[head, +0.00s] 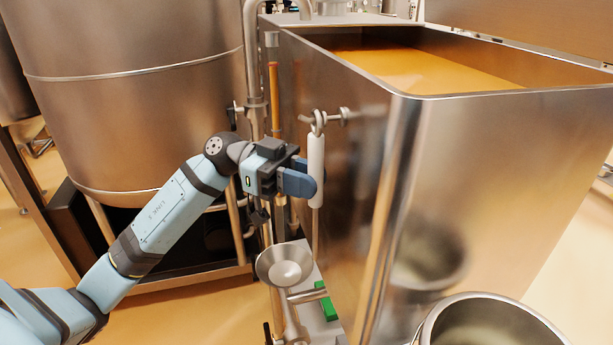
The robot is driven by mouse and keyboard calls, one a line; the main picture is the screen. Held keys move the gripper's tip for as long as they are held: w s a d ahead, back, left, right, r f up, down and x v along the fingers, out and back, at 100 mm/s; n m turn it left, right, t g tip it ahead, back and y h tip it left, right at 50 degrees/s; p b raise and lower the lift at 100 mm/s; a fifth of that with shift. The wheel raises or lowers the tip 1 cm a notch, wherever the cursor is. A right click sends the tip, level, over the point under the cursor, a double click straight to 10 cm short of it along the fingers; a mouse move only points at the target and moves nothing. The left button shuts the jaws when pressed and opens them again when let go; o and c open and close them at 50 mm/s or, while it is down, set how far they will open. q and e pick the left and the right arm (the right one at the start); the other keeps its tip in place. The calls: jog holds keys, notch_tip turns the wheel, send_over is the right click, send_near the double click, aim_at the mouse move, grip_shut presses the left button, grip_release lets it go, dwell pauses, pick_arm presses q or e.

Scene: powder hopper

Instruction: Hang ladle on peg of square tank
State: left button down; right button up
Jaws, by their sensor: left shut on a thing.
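The square tank (480,150) is a large shiny metal box, open at the top, with orange-yellow contents. A short metal peg (344,115) sticks out from its left wall. The ladle hangs upright in front of that wall, with a white handle (316,158), a small metal loop (318,121) at its top and a round metal bowl (285,264) low down. The loop overlaps the peg in the head view; I cannot tell whether it is around it. My left gripper (302,183) is shut on the handle's lower part, its dark-blue fingers covering part of it. My right gripper is out of view.
A round steel vessel (130,90) stands at the left. Vertical pipes (252,70) run between it and the tank. An open metal pot (485,325) stands at the bottom right. A green piece (328,309) sits on a metal base below the bowl.

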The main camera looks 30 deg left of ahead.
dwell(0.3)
pick_arm(q)
jog(key=c, duration=0.9)
grip_release()
jog(key=shift+o, duration=0.2)
